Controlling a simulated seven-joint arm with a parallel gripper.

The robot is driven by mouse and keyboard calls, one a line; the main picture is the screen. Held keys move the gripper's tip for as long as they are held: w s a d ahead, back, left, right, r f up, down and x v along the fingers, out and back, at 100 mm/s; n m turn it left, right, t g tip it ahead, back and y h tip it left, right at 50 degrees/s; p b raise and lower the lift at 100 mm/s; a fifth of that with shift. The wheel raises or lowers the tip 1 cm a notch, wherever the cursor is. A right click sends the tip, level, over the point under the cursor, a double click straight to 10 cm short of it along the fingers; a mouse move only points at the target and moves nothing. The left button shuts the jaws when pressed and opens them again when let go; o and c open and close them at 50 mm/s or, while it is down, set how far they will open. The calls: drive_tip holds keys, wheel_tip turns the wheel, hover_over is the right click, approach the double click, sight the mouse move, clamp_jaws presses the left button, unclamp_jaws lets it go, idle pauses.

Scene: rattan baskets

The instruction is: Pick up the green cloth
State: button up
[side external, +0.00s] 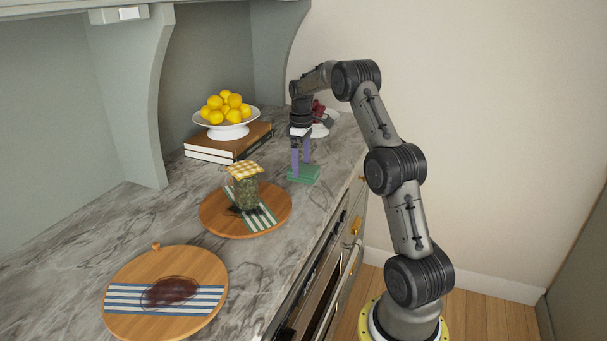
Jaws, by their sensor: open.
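The green cloth (304,175) lies folded in a small flat block on the grey marble counter, near its front edge. My gripper (301,168) points straight down above the cloth, with its purple fingers apart. The fingertips are at or just over the cloth's back part; I cannot tell whether they touch it. Nothing shows held between the fingers.
A jar (243,188) with a checked cover stands on a round wooden board (275,210) left of the cloth. Another board (190,322) is at the front left. Behind are books (230,144) and a white bowl (228,130) of lemons (225,106). A red and white item (321,125) is behind my gripper.

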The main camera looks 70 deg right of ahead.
drive_tip(key=shift+f, duration=1.15)
drive_tip(key=c, duration=1.2)
drive_tip(key=shift+r, duration=0.2)
drive_tip(key=shift+r, duration=0.65)
drive_tip(key=s+a+r, duration=0.9)
drive_tip(key=a+r, duration=0.1)
drive_tip(key=r, duration=0.1)
drive_tip(key=shift+s+r, duration=0.2)
drive_tip(key=shift+s, duration=0.2)
